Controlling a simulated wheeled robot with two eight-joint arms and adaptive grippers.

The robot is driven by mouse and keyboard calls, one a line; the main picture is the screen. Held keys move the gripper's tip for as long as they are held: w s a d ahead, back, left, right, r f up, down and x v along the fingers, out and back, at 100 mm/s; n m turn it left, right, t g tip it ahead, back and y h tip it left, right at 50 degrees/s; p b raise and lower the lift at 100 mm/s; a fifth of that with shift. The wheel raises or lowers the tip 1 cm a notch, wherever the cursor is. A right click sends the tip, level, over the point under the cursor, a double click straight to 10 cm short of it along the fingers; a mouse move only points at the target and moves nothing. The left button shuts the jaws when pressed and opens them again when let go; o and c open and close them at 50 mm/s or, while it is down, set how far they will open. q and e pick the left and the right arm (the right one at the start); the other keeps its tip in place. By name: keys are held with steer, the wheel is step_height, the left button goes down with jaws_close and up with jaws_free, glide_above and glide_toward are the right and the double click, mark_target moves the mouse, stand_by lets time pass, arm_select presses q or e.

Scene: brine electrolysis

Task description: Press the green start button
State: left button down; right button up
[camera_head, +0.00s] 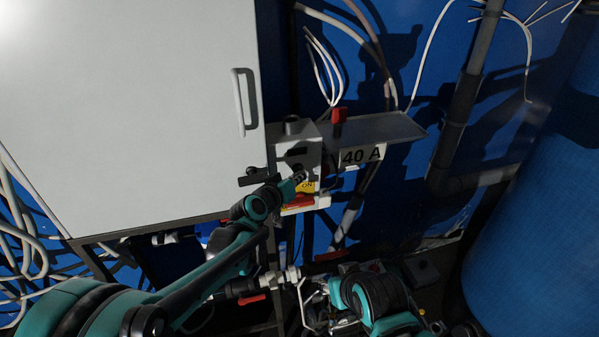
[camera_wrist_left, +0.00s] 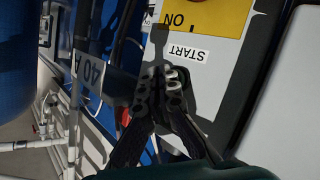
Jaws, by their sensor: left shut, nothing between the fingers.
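The control box (camera_head: 285,157) is a white box at the right of the large cabinet. In the left wrist view its white face (camera_wrist_left: 224,52) carries a START label (camera_wrist_left: 188,54) and a yellow ON plate (camera_wrist_left: 212,14), both upside down. My left gripper (camera_wrist_left: 161,78) is shut and empty, with its fingertips over the panel beside the START label. The left gripper (camera_head: 298,179) also shows in the head view, against the front of the box.
A large white cabinet (camera_head: 130,110) with a handle (camera_head: 244,102) fills the left. A shelf with a 40 A label (camera_head: 362,155) and a red connector (camera_head: 339,116) adjoin the box. A blue barrel (camera_head: 540,210) stands at right. My right arm (camera_head: 372,296) is low in front.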

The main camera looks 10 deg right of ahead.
arm_select(q)
steer(key=shift+w+a+r, duration=0.2)
steer(key=shift+w+r, duration=0.05)
steer(key=shift+w, duration=0.1)
arm_select(e)
steer(key=shift+w, duration=0.1)
arm_select(q)
steer(key=shift+s+f, duration=0.15)
arm_select(e)
steer(key=shift+w+d+f, duration=0.1)
steer(key=shift+w+f, duration=0.05)
steer(key=shift+w, duration=0.15)
arm_select(q)
steer(key=shift+s+d+f, duration=0.15)
steer(key=shift+s, duration=2.55)
arm_select(e)
steer(key=shift+f, duration=0.1)
